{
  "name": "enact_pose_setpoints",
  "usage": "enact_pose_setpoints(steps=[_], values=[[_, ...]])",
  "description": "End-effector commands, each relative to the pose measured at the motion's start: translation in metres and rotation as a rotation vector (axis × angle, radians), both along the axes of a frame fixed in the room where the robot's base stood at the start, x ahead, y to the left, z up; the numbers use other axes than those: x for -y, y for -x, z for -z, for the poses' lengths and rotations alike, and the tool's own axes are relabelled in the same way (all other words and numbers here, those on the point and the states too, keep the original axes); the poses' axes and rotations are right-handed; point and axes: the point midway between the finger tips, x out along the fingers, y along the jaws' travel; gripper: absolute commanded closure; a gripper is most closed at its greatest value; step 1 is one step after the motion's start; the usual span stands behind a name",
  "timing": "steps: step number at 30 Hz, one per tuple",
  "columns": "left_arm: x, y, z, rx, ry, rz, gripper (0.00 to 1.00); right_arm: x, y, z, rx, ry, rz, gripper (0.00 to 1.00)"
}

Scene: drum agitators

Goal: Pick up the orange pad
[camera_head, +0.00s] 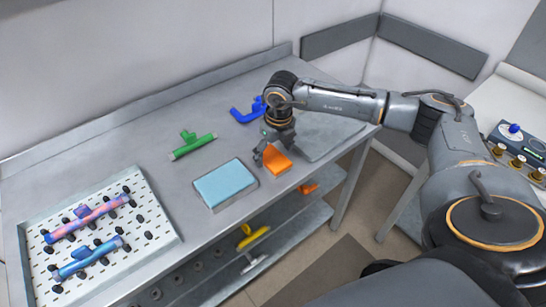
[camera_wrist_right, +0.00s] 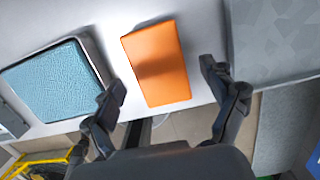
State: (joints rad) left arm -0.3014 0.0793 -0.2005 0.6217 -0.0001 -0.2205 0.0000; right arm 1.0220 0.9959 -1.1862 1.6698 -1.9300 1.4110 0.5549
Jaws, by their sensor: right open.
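The orange pad (camera_head: 277,163) lies on the grey metal table near its front edge, just right of a blue pad. My right gripper (camera_head: 269,146) is over the pad's far left side in the head view and hides part of it. In the right wrist view the orange pad (camera_wrist_right: 157,64) lies ahead of and between the two open fingers of my right gripper (camera_wrist_right: 166,88). My left gripper does not show.
The blue pad (camera_head: 225,184) sits in a grey tray left of the orange pad. A flat grey plate (camera_head: 322,133) lies to its right. Green (camera_head: 193,145) and blue (camera_head: 243,115) pipe pieces lie farther back. A white pegboard (camera_head: 155,215) holds two tubes. A lower shelf carries coloured parts.

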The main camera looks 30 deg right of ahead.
Motion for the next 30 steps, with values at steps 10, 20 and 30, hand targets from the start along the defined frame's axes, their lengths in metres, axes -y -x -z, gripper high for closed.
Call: enact_pose_setpoints(steps=[10,20,30], values=[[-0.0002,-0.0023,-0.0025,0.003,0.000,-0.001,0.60,-0.0004,-0.0014,0.0104,0.002,0.000,-0.001,0.15],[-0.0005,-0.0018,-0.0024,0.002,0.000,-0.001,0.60,-0.0003,-0.0013,0.0102,0.001,0.000,-0.001,0.75],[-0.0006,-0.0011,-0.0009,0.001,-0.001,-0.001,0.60,-0.0003,-0.0017,0.0060,0.002,0.000,-0.001,0.75]])
